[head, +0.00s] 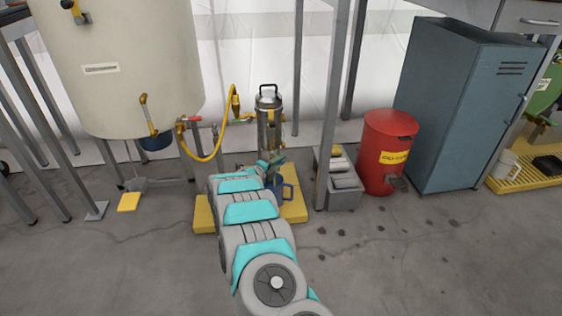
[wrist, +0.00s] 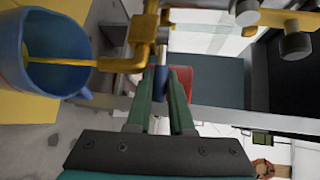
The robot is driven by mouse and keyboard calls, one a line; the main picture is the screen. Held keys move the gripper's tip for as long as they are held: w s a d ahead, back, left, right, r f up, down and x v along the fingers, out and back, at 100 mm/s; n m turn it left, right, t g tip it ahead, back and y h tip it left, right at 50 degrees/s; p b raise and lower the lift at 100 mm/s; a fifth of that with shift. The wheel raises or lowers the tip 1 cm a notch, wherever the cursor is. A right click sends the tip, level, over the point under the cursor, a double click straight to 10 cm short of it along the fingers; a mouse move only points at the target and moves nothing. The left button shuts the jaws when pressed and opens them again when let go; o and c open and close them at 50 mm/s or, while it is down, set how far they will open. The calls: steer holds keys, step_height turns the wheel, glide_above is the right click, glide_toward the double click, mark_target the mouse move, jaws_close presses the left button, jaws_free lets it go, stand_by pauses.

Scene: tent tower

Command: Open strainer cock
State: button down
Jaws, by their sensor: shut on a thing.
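The strainer (head: 270,120) is an upright steel cylinder with a black top handle in the head view. In the wrist view, turned on its side, the brass cock (wrist: 144,30) has an elbow. A gold band runs from the elbow into a blue jug (wrist: 24,75); I cannot tell whether it is spout or liquid. My gripper (wrist: 161,78) is shut on a small blue-grey piece beside the brass, which looks like the cock's handle. The fingers partly hide it. In the head view my gripper (head: 272,164) is low in front of the strainer, near the blue jug (head: 286,190).
A large cream tank (head: 120,75) stands left, with a yellow hose (head: 207,158) towards the strainer. A grey metal post (head: 330,120), a red bin (head: 387,158) and a blue-grey cabinet (head: 450,115) stand right. The front floor is mostly clear.

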steer(key=shift+f, duration=0.1)
steer(key=c, duration=0.8)
jaws_free()
steer(key=shift+p+v, duration=0.3)
steer(key=shift+v, duration=3.65)
